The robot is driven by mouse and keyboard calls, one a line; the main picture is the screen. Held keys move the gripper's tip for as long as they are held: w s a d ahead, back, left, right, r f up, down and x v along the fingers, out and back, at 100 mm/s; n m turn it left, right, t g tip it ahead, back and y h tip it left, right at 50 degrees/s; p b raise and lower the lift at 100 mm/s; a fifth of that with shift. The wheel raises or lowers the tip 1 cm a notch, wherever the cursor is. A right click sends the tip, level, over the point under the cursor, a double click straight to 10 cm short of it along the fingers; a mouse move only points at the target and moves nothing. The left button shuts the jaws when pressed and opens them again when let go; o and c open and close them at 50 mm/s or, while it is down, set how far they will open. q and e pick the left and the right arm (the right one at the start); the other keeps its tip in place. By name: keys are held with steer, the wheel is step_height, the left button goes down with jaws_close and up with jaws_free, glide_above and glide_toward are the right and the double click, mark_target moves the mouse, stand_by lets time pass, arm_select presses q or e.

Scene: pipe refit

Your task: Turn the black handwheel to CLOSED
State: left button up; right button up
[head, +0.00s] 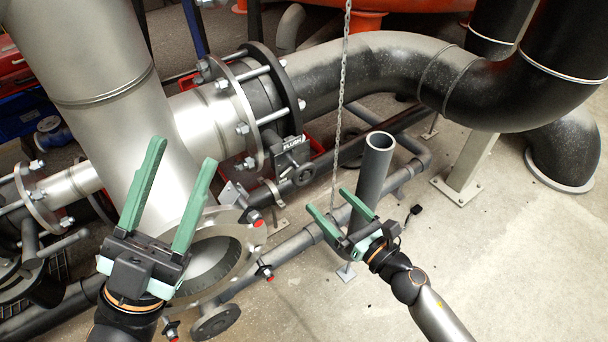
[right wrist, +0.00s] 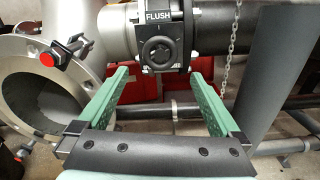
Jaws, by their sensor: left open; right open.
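No wheel marked CLOSED is readable in either view. A black round knob (right wrist: 160,50) sits on a dark block under a plate (right wrist: 159,17) reading FLUSH; whether it is the handwheel I cannot tell. The FLUSH block (head: 291,158) also shows in the head view, below the flanged joint. My right gripper (head: 329,200) is open and empty, short of that block. In the right wrist view its open fingers (right wrist: 159,80) point toward the knob, which lies beyond and between the tips. My left gripper (head: 182,155) is open and empty, in front of the big pale pipe.
A chain (head: 338,110) hangs close by my right gripper. An upright grey pipe (head: 371,175) stands just beyond it. An open round flange (head: 222,262) with red-tipped clamps lies between my arms. Dark round parts (head: 18,282) are at the lower left. Bare floor (head: 530,260) is at the right.

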mark_target(307, 178)
steer(key=b+x, duration=0.1)
steer(key=x, duration=1)
steer(key=shift+w, duration=0.1)
steer(key=c, duration=1.2)
steer(key=shift+c, duration=0.2)
